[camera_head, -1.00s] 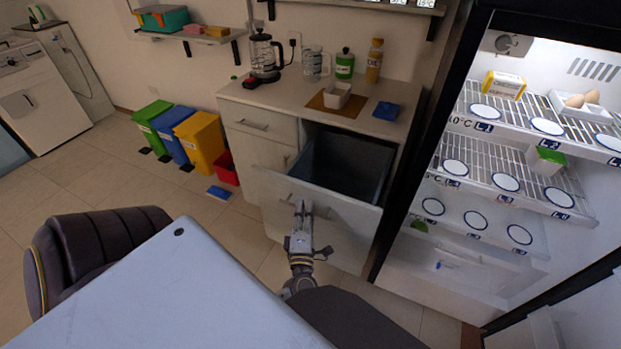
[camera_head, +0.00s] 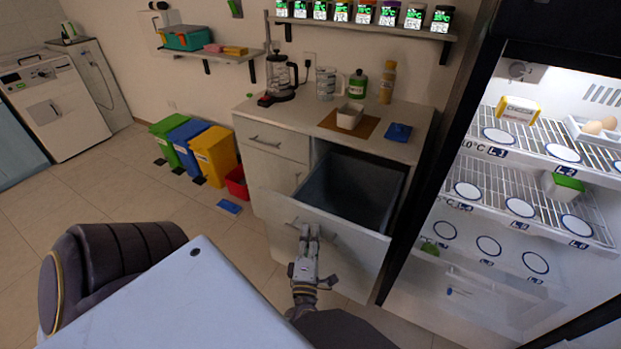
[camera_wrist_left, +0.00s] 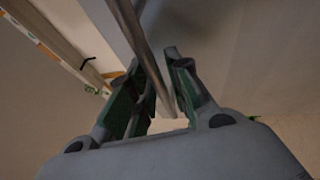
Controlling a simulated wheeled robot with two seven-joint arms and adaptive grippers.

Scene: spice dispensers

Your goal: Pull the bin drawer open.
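The bin drawer (camera_head: 290,217) in the white cabinet is pulled out, showing the dark, empty-looking bin (camera_head: 352,187) inside. Its bar handle (camera_head: 326,236) is on the front panel, partly hidden by my left gripper (camera_head: 309,231). The left wrist view shows the handle bar (camera_wrist_left: 143,45) running between the two fingers of the left gripper (camera_wrist_left: 152,75). The fingers are apart, with a visible gap beside the bar, so they stand around it and are not closed on it. My right gripper is not in view.
A pale table (camera_head: 180,305) and a dark chair (camera_head: 110,265) are at the lower left. The lit open fridge (camera_head: 490,225) stands close on the right. Colored bins (camera_head: 214,155) and a red bin (camera_head: 237,183) are left of the cabinet, with a blue item (camera_head: 229,207) on the floor.

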